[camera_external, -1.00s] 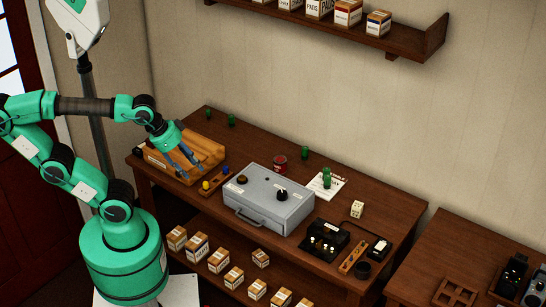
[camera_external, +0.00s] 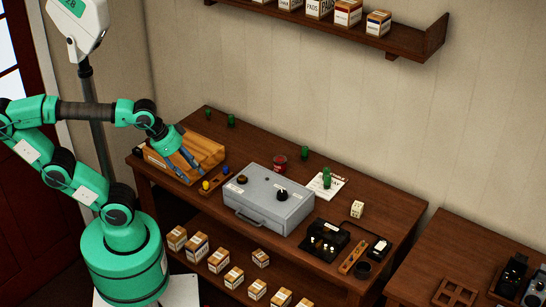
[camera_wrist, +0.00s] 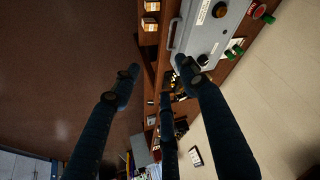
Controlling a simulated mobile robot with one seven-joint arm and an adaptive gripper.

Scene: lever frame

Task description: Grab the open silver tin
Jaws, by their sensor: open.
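I cannot make out a plainly silver open tin. A small red can (camera_external: 280,163) stands behind the grey box on the workbench; whether it is open is too small to tell. A red round thing (camera_wrist: 259,11), probably the same can, shows at the top right of the wrist view. My gripper (camera_external: 194,175) is above the left part of the bench, over the front of the wooden box, left of the red can. In the wrist view its blue fingers (camera_wrist: 157,68) are spread apart with nothing between them.
A grey box (camera_external: 266,205) with knobs and a handle stands mid-bench. The wooden box (camera_external: 203,148) is under my gripper. A black device (camera_external: 325,240) and a dark round cup (camera_external: 363,270) are at the right.

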